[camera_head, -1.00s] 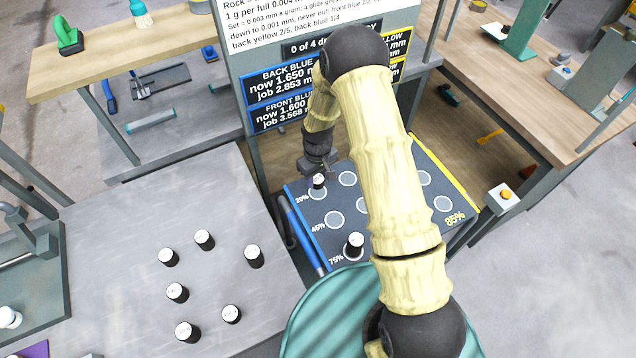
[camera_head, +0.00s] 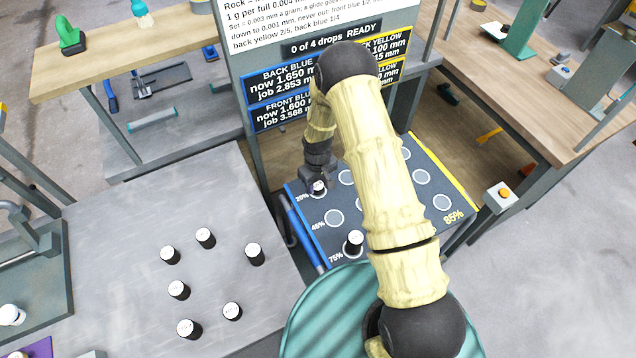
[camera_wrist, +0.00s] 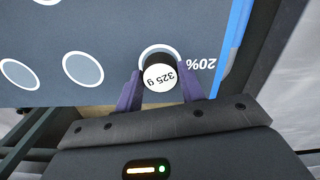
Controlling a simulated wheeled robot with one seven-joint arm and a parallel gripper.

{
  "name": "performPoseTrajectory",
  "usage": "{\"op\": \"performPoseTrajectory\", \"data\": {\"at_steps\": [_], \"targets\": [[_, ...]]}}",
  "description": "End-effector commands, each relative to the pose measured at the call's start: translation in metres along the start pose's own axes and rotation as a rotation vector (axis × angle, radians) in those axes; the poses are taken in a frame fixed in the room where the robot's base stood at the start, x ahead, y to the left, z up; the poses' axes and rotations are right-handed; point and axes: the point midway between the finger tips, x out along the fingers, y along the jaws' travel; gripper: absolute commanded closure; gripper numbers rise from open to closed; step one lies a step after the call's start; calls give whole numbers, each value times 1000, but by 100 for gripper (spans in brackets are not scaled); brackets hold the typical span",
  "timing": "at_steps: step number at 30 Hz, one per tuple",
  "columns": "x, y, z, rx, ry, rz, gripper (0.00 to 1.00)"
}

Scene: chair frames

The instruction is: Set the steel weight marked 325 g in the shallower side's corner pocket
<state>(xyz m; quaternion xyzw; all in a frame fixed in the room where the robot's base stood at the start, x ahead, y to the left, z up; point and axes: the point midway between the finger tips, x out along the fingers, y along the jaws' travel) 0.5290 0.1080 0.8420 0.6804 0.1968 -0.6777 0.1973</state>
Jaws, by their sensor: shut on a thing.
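The steel weight marked 325 g (camera_wrist: 160,77) is a dark cylinder with a white top label. My gripper (camera_wrist: 162,90) is shut on it, one finger on each side. In the wrist view it overlaps the ringed pocket marked 20% (camera_wrist: 160,50), with part of the ring showing beyond it. In the head view the weight (camera_head: 318,187) is at the far left corner of the dark plate (camera_head: 310,235), on the blue-edged side, under my gripper (camera_head: 318,183). I cannot tell whether it touches the pocket floor.
Another weight (camera_head: 354,242) stands at the 75% pocket. Several weights stand on the grey table (camera_head: 110,250) at left. The display board (camera_head: 275,88) behind the plate reads "0 of 4 drops READY"; my arm hides part of its yellow panels. The 45% pocket (camera_head: 334,218) is empty.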

Motion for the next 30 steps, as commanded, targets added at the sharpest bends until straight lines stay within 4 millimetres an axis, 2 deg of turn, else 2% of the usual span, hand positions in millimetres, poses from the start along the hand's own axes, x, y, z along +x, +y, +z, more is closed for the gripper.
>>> {"op": "performPoseTrajectory", "data": {"at_steps": [2, 3, 5, 13, 14, 16, 17, 30], "targets": [[6, 0, 1, 0, -2, -1, 94], [8, -1, 1, 0, -3, -2, 99], [10, -1, 2, 0, -4, -2, 100], [15, -1, 4, 0, -7, -3, 100], [15, -1, 4, 0, -8, -3, 56], [15, -1, 4, 0, -8, -3, 42], [15, -1, 4, 0, -8, -3, 40], [13, 2, 2, 3, -1, 2, 40]]}}
